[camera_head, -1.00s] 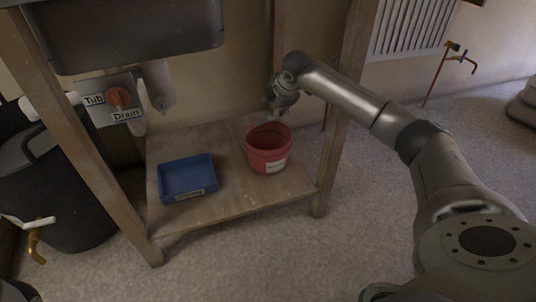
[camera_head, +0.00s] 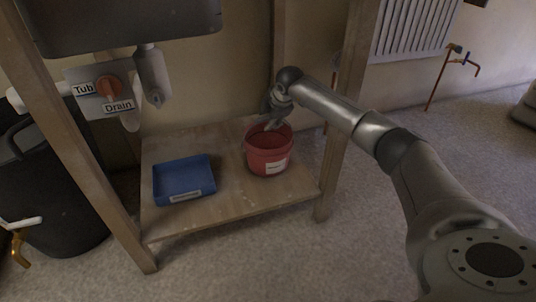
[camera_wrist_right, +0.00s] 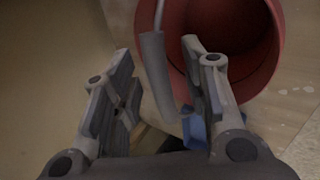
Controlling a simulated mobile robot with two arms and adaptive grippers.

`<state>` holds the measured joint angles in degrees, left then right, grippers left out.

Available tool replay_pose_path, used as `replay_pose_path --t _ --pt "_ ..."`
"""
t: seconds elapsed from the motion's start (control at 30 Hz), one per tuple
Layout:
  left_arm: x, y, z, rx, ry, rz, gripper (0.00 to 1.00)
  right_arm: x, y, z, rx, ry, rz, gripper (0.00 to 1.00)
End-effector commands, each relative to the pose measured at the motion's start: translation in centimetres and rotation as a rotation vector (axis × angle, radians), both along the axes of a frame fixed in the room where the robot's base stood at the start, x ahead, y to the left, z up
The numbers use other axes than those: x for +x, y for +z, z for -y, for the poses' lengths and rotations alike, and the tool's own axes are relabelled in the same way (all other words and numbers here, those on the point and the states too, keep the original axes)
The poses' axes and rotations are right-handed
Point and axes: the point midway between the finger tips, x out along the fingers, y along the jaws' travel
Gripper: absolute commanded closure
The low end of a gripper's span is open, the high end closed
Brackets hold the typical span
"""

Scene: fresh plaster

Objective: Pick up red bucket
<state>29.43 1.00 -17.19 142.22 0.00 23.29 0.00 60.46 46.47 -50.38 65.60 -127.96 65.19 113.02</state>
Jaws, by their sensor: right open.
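The red bucket (camera_head: 268,155) stands upright on the low wooden shelf, with a white label on its front. It also shows in the right wrist view (camera_wrist_right: 268,75), with its open mouth and a thin grey handle (camera_wrist_right: 155,65) in front of it. My right gripper (camera_head: 270,122) is at the bucket's back rim in the head view. In the right wrist view my right gripper (camera_wrist_right: 165,75) is open, and the handle's grey grip lies between its fingers. I cannot tell whether a finger touches it. My left gripper is not in view.
A blue tray (camera_head: 184,180) lies on the wooden shelf (camera_head: 230,205) left of the bucket. A wooden leg (camera_head: 338,140) stands close right of the bucket. A dark sink (camera_head: 130,25) and a drain valve (camera_head: 108,88) hang above. A black bin (camera_head: 60,190) stands left.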

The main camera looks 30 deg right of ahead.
Motion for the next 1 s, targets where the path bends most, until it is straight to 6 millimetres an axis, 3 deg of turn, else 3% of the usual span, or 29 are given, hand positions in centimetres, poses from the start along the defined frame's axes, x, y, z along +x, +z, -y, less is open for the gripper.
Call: replay_pose_path --t 0.33,0.67,1.0 --pt "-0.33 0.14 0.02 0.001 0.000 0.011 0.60 0.28 -0.29 0.01 0.001 0.001 0.001 0.59" --pt "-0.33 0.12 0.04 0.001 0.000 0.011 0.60 0.25 -0.31 0.04 0.000 0.000 0.000 1.00" --pt "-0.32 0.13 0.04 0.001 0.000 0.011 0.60 0.28 -0.24 0.04 0.001 0.000 0.002 1.00"
